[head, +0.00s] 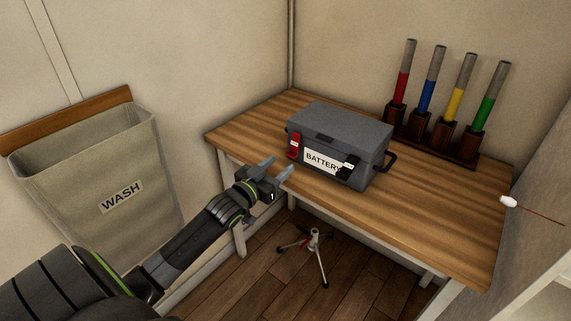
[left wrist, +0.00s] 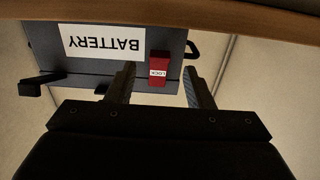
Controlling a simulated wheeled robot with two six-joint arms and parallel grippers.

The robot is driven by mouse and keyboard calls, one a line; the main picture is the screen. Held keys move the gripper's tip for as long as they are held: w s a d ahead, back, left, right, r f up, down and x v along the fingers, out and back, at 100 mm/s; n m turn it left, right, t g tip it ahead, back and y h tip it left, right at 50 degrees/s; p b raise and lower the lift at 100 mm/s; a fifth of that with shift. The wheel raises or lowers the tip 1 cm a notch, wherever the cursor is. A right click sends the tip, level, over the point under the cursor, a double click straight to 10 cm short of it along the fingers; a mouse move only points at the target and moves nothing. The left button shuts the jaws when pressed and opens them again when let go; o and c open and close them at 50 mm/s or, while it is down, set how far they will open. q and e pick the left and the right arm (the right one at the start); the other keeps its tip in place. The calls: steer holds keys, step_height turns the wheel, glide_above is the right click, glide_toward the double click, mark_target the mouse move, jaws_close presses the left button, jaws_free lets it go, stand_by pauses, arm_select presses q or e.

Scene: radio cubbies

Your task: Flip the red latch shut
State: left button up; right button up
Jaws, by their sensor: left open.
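The grey battery box (head: 345,125) stands on the wooden table, its lid down and its front labelled BATTERY. The red latch (head: 294,145) is at the left end of that front; I cannot tell how far it is tilted. In the left wrist view, which is upside down, the red latch (left wrist: 160,66) bears a small LOCK label and shows between and beyond my fingertips. My left gripper (head: 279,167) is open and empty, in front of and below the red latch, seemingly apart from it. A black latch (head: 349,167) sits at the front's right end. My right gripper is out of view.
The table (head: 435,208) has bare room in front of and right of the box. A rack (head: 435,146) with red, blue, yellow and green tubes stands behind right. A WASH bin (head: 100,180) hangs at left. A small tripod (head: 313,245) stands on the floor below.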

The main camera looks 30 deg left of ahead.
mark_target(291, 157)
arm_select(q)
steer(key=shift+w+d+b, duration=0.1)
steer(key=shift+w+b, duration=0.35)
steer(key=shift+w, duration=1.4)
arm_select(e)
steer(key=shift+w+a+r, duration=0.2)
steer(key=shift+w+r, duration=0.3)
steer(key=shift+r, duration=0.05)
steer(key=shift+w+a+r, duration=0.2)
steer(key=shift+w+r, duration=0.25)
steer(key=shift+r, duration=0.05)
arm_select(q)
steer(key=c, duration=0.9)
steer(key=shift+c, duration=0.5)
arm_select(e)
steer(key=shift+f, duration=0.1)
arm_select(q)
steer(key=shift+w+f+t+b, duration=0.25)
steer(key=shift+f+t+b, duration=0.05)
steer(key=shift+t+b, duration=0.15)
steer(key=shift+w+t, duration=0.2)
steer(key=shift+t, duration=0.05)
steer(key=shift+w+t+p, duration=0.2)
steer(key=shift+t+p, duration=0.1)
steer(key=shift+t, duration=0.1)
steer(key=shift+f, duration=0.2)
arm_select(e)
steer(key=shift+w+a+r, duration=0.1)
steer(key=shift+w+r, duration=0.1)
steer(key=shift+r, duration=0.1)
